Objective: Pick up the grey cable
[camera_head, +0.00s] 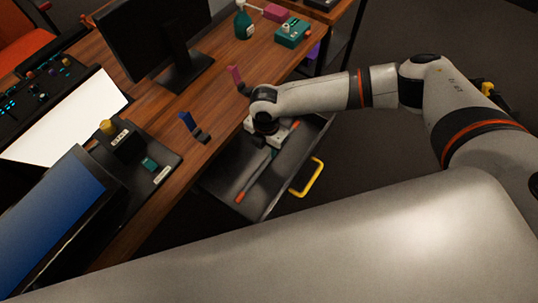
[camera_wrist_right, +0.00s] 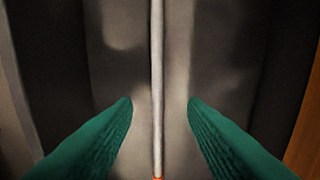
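The grey cable (camera_head: 256,178) is a thin straight strand with an orange end, lying in an open dark drawer (camera_head: 216,187). In the right wrist view the cable (camera_wrist_right: 157,70) runs up the middle of the picture, with a bit of orange at the bottom edge. My right gripper (camera_head: 274,152) is over the drawer and partly hides the cable in the head view. In the wrist view its two green fingers (camera_wrist_right: 160,103) are apart, one on each side of the cable, with visible gaps. How high the fingertips are above the cable is unclear. My left gripper is not in view.
The drawer has a yellow handle (camera_head: 308,178) and sits under a wooden desk (camera_head: 188,100). On the desk are a monitor (camera_head: 150,35), blue (camera_head: 187,121) and pink (camera_head: 235,75) upright pieces, a green bottle (camera_head: 243,24) and a teal box (camera_head: 292,33). Dark floor lies beyond the drawer.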

